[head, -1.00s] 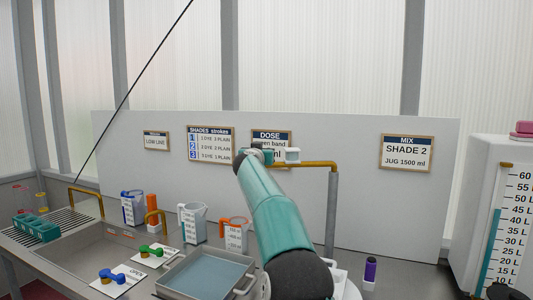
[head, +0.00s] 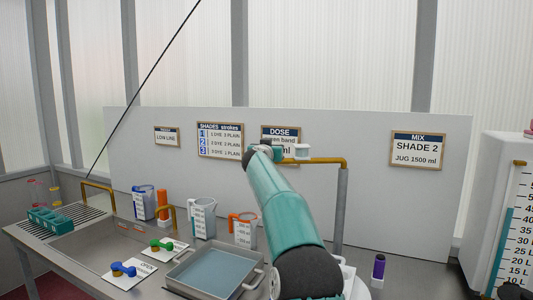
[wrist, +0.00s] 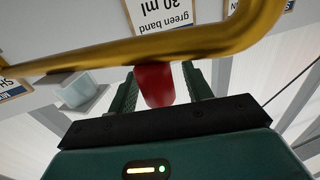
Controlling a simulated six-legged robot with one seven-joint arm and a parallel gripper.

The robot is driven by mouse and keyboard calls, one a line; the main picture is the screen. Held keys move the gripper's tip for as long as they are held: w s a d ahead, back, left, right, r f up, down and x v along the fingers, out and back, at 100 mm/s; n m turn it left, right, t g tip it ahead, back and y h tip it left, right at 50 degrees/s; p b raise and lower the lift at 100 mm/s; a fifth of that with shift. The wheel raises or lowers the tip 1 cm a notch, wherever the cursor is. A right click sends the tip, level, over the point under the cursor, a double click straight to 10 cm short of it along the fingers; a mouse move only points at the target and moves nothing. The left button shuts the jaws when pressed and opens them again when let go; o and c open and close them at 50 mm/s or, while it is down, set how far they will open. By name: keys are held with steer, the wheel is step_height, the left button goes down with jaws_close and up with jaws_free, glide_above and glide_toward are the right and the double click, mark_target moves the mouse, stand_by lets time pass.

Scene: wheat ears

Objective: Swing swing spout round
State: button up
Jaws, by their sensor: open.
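The swing spout is a brass pipe (head: 322,161) on a grey upright post (head: 342,205), right of centre in the head view. It reaches left from the post toward my gripper (head: 268,151), whose fingers are mostly hidden there. In the wrist view the brass pipe (wrist: 190,47) crosses close in front of my gripper (wrist: 162,88). A red stub (wrist: 154,86) beneath the pipe lies between the two green fingers. The fingers are open, with the stub between them; I cannot tell whether they touch it.
A purple-and-black bottle (head: 379,268) stands right of the post. The sign board (head: 365,180) is behind the spout.

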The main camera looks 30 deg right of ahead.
steer(key=v, duration=1.3)
steer(key=shift+s, duration=0.2)
steer(key=shift+a, duration=0.2)
